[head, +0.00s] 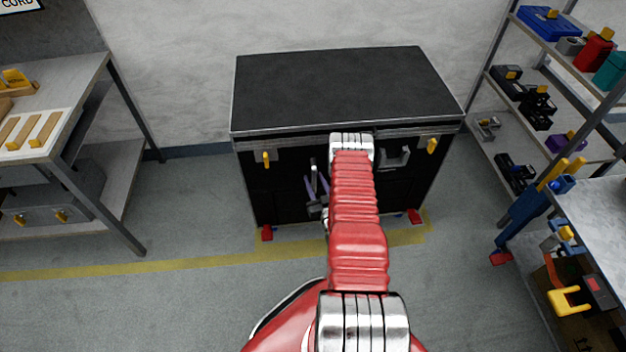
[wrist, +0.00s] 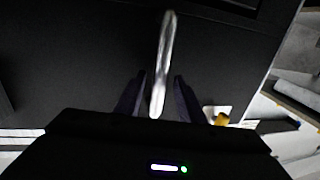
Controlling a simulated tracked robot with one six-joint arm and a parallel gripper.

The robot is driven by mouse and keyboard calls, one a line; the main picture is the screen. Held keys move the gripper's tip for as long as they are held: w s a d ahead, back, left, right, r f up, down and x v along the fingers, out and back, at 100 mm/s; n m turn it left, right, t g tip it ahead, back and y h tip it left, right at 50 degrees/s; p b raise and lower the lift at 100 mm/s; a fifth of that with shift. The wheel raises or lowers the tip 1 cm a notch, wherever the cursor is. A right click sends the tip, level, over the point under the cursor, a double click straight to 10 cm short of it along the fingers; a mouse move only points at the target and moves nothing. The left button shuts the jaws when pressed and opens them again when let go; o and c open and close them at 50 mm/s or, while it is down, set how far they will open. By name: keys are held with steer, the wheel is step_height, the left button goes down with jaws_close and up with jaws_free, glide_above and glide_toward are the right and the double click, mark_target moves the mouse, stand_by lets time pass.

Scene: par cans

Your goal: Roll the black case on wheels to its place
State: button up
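The black case (head: 345,85) stands upright near the back wall in the head view, with a flat dark top, metal edges and red-marked wheels at its front corners. My gripper (head: 315,184) is low at its front face, partly hidden behind my red arm. In the wrist view the case's dark face (wrist: 70,60) fills most of the picture. A bright metal bar handle (wrist: 164,62) runs between the two fingers of my gripper (wrist: 160,88). The fingers are apart, with a narrow gap showing on each side of the bar. The rear wheels are hidden.
Yellow floor tape (head: 180,266) runs across the floor and passes under the case's front. A workbench (head: 85,95) stands at left. A shelf rack (head: 495,105) and a table (head: 600,215) stand close at right. Grey floor is clear at front left.

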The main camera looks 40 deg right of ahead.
steer(key=shift+w+d, duration=0.25)
steer(key=shift+w, duration=0.3)
steer(key=shift+c, duration=0.5)
jaws_close()
